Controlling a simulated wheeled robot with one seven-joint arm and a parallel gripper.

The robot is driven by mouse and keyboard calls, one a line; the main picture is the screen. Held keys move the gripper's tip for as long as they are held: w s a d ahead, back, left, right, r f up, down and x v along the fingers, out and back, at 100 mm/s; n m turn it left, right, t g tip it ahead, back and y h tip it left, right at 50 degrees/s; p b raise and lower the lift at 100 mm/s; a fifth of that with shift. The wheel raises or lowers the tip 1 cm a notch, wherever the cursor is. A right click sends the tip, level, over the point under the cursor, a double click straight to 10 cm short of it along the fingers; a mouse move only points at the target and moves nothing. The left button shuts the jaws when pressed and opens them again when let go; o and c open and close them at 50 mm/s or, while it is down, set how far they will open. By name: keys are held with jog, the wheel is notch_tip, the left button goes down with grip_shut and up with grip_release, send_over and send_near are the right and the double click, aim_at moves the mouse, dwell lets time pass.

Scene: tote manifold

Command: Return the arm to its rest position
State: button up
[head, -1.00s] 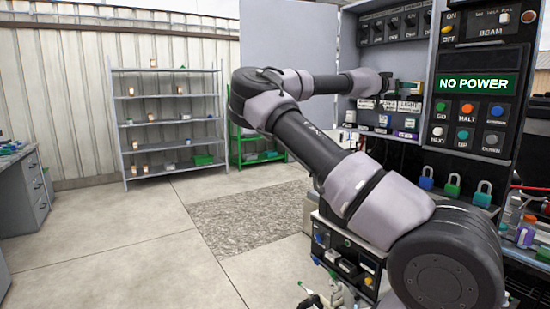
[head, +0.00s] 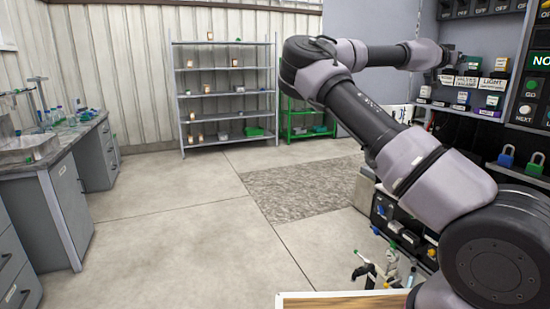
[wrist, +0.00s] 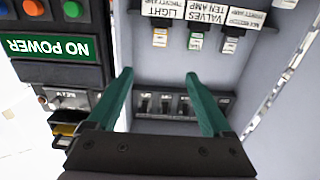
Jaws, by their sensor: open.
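My arm reaches from the lower right of the head view up to the grey control cabinet (head: 465,120) at the right. My gripper (wrist: 157,73) shows two green fingers in the wrist view, spread apart with nothing between them. Behind the fingers is a row of dark switches (wrist: 175,104) in the cabinet, seen upside down. Labelled blocks, among them LIGHT and VALVES (wrist: 203,10), line the cabinet above that row. In the head view the gripper end is small and its fingers cannot be made out.
A green NO POWER display (wrist: 47,47) and coloured buttons stand beside the cabinet. A grey bench (head: 65,185) stands left, a metal shelf (head: 226,98) at the back. A wood-coloured panel edge (head: 345,296) shows at the bottom. The middle floor is open.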

jog(key=s+d+f+m+g+y, duration=0.15)
jog(key=s+f+y, duration=0.25)
jog(key=f, duration=0.5)
jog(key=s+d+f+g+y, duration=0.1)
jog(key=s+d+f+y, duration=0.15)
jog(key=f, duration=0.65)
jog(key=s+a+f+y, duration=0.3)
jog(key=a+f+y, duration=0.1)
jog(key=a+f, duration=0.1)
jog(key=s+a+r+n+t+y, duration=0.1)
jog(key=s+a+r+n+y, duration=0.2)
jog(key=a, duration=0.8)
jog(key=s+a+r+n+t+y, duration=0.15)
jog(key=s+a+r+y, duration=0.3)
jog(key=a, duration=0.65)
jog(key=s+a+r+n, duration=0.3)
jog(key=s+a, duration=0.3)
jog(key=s, duration=0.2)
jog(key=s+a+r+n, duration=0.3)
jog(key=s+a, duration=0.4)
jog(key=s, duration=0.2)
jog(key=shift+s+a+y, duration=0.15)
jog(key=shift+a+y, duration=0.1)
jog(key=shift+y, duration=0.05)
